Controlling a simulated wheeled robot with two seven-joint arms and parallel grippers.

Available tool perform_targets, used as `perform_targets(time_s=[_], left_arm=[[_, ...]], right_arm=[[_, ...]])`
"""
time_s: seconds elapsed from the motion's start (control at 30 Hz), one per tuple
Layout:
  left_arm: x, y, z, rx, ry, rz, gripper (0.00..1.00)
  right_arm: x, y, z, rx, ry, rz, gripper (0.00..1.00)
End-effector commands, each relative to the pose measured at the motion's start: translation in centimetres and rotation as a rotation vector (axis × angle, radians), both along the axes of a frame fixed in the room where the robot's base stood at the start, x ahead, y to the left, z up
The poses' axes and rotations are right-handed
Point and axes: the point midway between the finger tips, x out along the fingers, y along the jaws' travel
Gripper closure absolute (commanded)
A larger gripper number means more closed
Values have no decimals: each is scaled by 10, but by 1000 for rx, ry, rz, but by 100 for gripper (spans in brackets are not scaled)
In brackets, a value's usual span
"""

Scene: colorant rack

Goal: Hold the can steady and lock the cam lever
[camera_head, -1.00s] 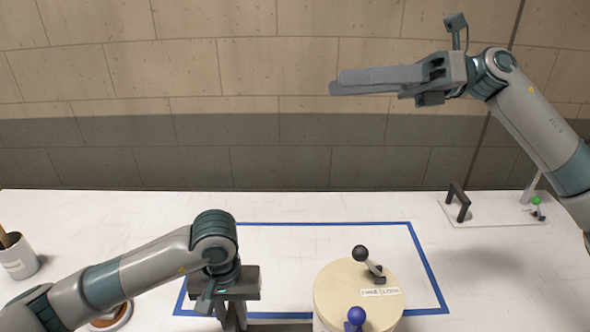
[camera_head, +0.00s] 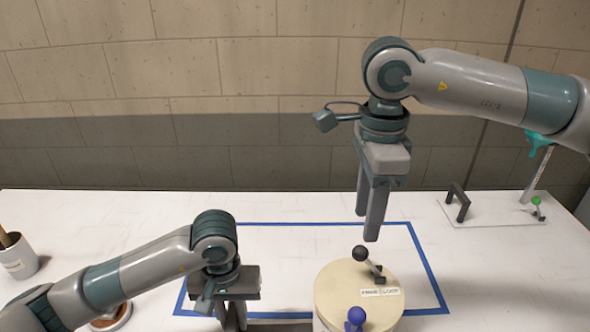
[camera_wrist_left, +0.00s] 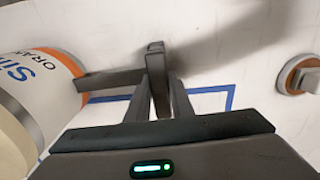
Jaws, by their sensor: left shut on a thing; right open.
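The can (camera_head: 330,285) has a cream lid and stands at the front of the table; its white and orange side shows in the left wrist view (camera_wrist_left: 30,95). A lever with a black ball knob (camera_head: 360,253) sits on the lid beside a small label that I cannot read surely. A second lever with a blue ball knob (camera_head: 356,315) is at the lid's front. My left gripper (camera_head: 232,318) is shut on a dark handle bar (camera_wrist_left: 110,78) that reaches out from the can's side. My right gripper (camera_head: 368,226) is open, empty and pointing down, just above the black knob.
A blue outline (camera_head: 300,223) marks the table around the can. A plate with a dark handle (camera_head: 458,202) and a green-knobbed lever (camera_head: 536,203) lies at the back right. A cup (camera_head: 20,258) stands at the left. An orange-ringed round object (camera_wrist_left: 303,75) is near the left gripper.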

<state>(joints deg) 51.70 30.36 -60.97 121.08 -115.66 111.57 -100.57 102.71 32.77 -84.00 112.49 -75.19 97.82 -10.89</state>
Motion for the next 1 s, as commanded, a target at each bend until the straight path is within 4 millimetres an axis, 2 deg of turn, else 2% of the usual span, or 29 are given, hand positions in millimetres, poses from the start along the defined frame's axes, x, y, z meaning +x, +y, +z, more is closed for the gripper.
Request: perform_targets(time_s=[0.37,0.57,0.77,1.0], left_arm=[[0,0,0,1,0,1,100],[0,0,0,1,0,1,100],[0,0,0,1,0,1,100],[0,0,0,1,0,1,100]], right_arm=[[0,0,-1,2,1,0,59],[0,1,-9,3,2,0,59],[0,0,-27,3,3,0,59],[-1,0,-56,3,4,0,59]])
